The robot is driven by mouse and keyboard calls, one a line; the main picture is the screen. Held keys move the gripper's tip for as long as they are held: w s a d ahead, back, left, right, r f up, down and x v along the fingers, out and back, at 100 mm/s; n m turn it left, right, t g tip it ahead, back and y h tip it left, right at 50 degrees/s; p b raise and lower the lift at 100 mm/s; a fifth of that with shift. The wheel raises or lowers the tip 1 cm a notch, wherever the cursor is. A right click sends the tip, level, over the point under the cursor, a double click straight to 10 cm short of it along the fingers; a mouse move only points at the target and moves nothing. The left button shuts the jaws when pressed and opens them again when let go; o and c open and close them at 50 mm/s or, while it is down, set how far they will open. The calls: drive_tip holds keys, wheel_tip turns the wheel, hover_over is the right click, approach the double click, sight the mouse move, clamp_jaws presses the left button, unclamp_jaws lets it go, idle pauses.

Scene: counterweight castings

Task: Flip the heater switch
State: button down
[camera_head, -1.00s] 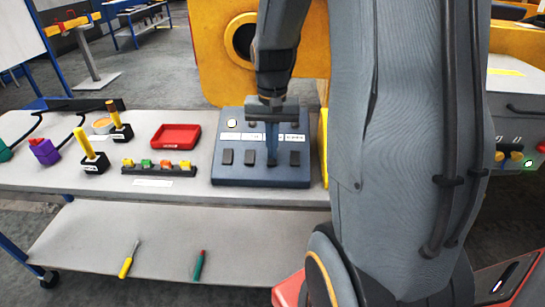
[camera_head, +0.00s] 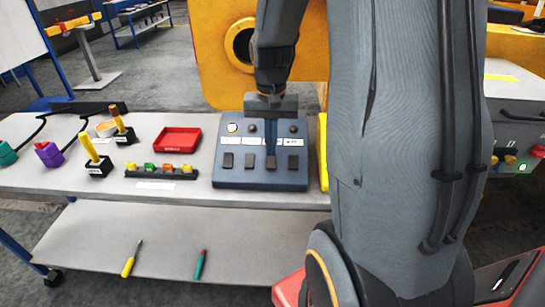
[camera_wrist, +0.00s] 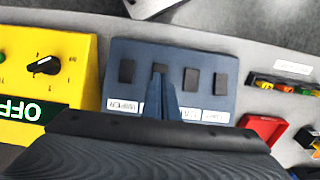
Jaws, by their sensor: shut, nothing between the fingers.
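The switch panel (camera_head: 262,181) is a dark blue-grey box on the table, with a row of several black rocker switches, white labels and small round lamps. The leftmost lamp (camera_head: 232,127) is white and looks lit; the others look dark. My gripper (camera_head: 271,153) is shut and empty, pointing down at the third switch from the left. In the wrist view, the gripper's tips (camera_wrist: 159,78) overlap the second switch from the left on the panel (camera_wrist: 213,54). I cannot tell whether they touch it. The labels are too small or covered to read, so the heater switch cannot be identified.
Left of the panel are a red tray (camera_head: 177,140), a strip of coloured blocks (camera_head: 162,172) and black-based yellow handles (camera_head: 98,167). A yellow box with a black knob (camera_wrist: 44,65) stands close beside the panel.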

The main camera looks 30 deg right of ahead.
sight(270, 165)
wheel_tip(270, 165, up, 4)
drive_tip(key=p, duration=0.3)
drive_tip(key=shift+f, duration=0.1)
idle(0.4)
drive_tip(key=s+a+f+n+b, duration=0.3)
drive_tip(key=s+a+f, duration=0.1)
drive_tip(key=a, duration=0.2)
drive_tip(key=s+a+f+n+t+b, duration=0.1)
drive_tip(key=s+a+f+n+b, duration=0.2)
drive_tip(key=a, duration=0.4)
drive_tip(key=shift+s+f+n+b, duration=0.35)
drive_tip(key=shift+f+n+b, duration=0.1)
drive_tip(key=shift+b, duration=0.35)
drive_tip(key=shift+d, duration=0.1)
